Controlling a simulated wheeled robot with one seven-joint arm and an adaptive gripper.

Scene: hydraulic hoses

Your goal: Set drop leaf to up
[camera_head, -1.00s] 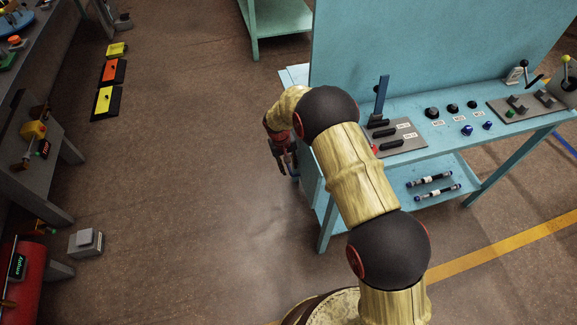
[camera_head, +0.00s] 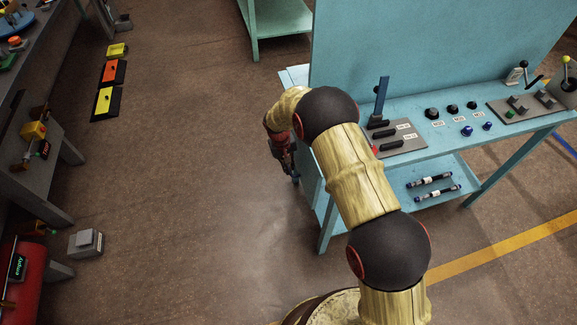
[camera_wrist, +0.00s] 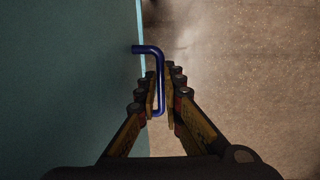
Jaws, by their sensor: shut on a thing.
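A teal panel (camera_wrist: 70,90), which looks like the drop leaf, fills the left of the wrist view with a pale blue edge. A blue bent handle (camera_wrist: 150,49) reaches from it. My gripper (camera_wrist: 161,97) is shut on the handle's long straight part, with a finger on each side. In the head view my gripper (camera_head: 287,168) points down at the left end of the light blue bench (camera_head: 410,155). My arm hides part of that end, and the leaf's tilt is hard to tell.
The bench carries a lever panel (camera_head: 400,138), several knobs and a tall back panel (camera_head: 430,50). Hoses (camera_head: 437,191) lie on its lower shelf. Grey benches stand at the far left, with a grey box (camera_head: 86,243) on the floor. The brown floor between is clear.

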